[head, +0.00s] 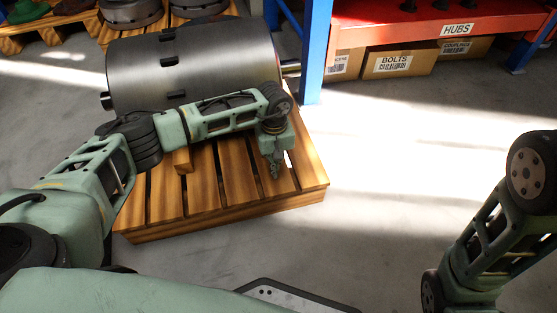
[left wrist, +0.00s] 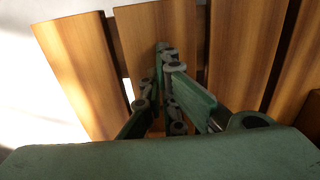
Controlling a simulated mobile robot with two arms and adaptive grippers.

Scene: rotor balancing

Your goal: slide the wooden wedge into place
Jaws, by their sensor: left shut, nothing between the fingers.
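A small wooden wedge (head: 183,160) sits on the slatted pallet (head: 225,222) against the near side of the big grey rotor (head: 225,55). My left forearm passes just above it and hides part of it. My left gripper (head: 274,172) points down over the pallet's right slats, to the right of the wedge and apart from it. In the left wrist view its fingers (left wrist: 165,52) are closed together with nothing between them, above the slats. A wooden edge at that view's right border may be the wedge; I cannot tell. My right arm shows at the right, its gripper out of view.
A blue rack post (head: 315,55) stands close behind the rotor's right shaft end. Cardboard boxes (head: 400,62) lie under a red shelf (head: 450,27). More pallets with parts (head: 130,12) stand at the back left. The floor right of the pallet is clear.

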